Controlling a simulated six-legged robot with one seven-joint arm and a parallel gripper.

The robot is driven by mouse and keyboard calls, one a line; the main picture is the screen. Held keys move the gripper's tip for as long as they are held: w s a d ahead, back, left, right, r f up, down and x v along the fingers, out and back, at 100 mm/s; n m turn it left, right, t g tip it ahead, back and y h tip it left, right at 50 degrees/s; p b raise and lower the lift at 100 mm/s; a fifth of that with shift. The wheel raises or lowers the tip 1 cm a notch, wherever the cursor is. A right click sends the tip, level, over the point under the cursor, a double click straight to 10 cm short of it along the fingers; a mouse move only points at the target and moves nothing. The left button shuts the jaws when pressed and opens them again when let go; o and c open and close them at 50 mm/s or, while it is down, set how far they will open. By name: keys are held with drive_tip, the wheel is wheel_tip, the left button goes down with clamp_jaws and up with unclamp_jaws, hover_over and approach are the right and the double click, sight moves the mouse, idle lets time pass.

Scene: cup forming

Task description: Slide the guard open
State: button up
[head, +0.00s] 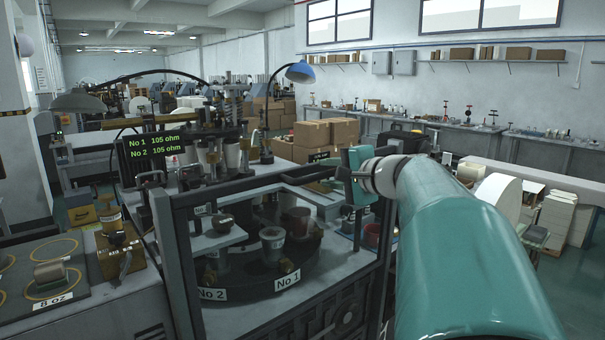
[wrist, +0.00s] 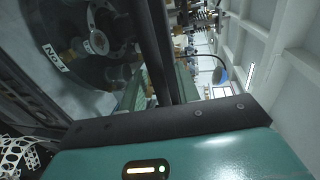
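The guard (head: 174,262) shows as a dark upright frame around the round turntable, in the middle of the head view. Behind it I see a cup (head: 272,243) and plates marked No 1 (head: 287,281) and No 2 (head: 212,294). My gripper (head: 338,173) is at the upper right corner of the frame, its dark fingers pointing left at the top bar. I cannot tell whether they touch or hold it. In the wrist view a dark frame bar (wrist: 158,45) runs close in front of my teal gripper body, and the fingertips are hidden.
A display (head: 155,144) reads 105 ohm for No 1 and No 2. A blue lamp (head: 299,72) rises behind the machine. A bench with an 8 oz plate (head: 55,300) is at the left. Cardboard boxes (head: 325,133) and stacked paper (head: 555,215) stand behind and at the right.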

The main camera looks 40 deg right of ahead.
clamp_jaws()
wheel_tip(320, 180, down, 32)
drive_tip(key=shift+r, duration=0.1)
idle(0.3)
drive_tip(key=shift+o, duration=0.4)
unclamp_jaws()
drive_tip(key=shift+s, duration=0.1)
